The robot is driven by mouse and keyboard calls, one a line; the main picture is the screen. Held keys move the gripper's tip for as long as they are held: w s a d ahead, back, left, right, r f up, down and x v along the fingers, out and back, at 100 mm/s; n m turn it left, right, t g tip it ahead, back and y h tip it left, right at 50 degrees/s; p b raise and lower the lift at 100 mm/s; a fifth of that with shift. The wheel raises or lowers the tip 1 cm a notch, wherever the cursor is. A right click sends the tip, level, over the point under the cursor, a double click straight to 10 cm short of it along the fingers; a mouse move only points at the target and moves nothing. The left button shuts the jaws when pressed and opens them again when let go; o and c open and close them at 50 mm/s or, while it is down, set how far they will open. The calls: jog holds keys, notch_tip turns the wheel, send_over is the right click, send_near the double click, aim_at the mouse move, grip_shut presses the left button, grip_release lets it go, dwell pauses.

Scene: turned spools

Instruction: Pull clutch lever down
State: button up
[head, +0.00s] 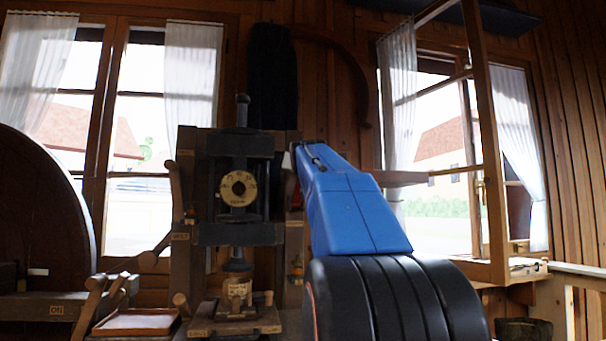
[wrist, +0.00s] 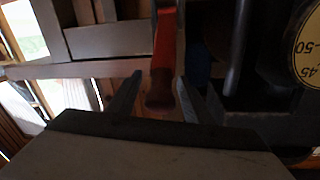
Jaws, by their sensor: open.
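A red lever (wrist: 166,48) with a dark reddish-brown knob shows in the wrist view. Its knob end lies between the two dark fingers of my gripper (wrist: 158,78). The fingers are apart, with a visible gap on each side of the lever, and I cannot tell its exact depth relative to the fingertips. In the head view, my blue and black arm reaches to the right side of the dark machine (head: 238,145) and hides most of the gripper. A small bit of red (head: 297,196) shows beside the arm there. No label on the lever is readable.
The machine's round numbered dial (head: 238,189) faces forward; its edge also shows in the wrist view (wrist: 309,45). A wooden handle (head: 176,190) stands on the machine's left. A large dark wheel (head: 40,205) is at far left. An open window frame (head: 487,150) stands right.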

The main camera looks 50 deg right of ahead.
grip_shut()
notch_tip(320, 180, down, 7)
jog(key=s+a, duration=0.2)
jog(key=shift+s, duration=0.35)
dwell(0.3)
jog(key=shift+f, duration=0.15)
dwell(1.4)
grip_release()
jog(key=shift+s, duration=0.15)
jog(key=v, duration=1.7)
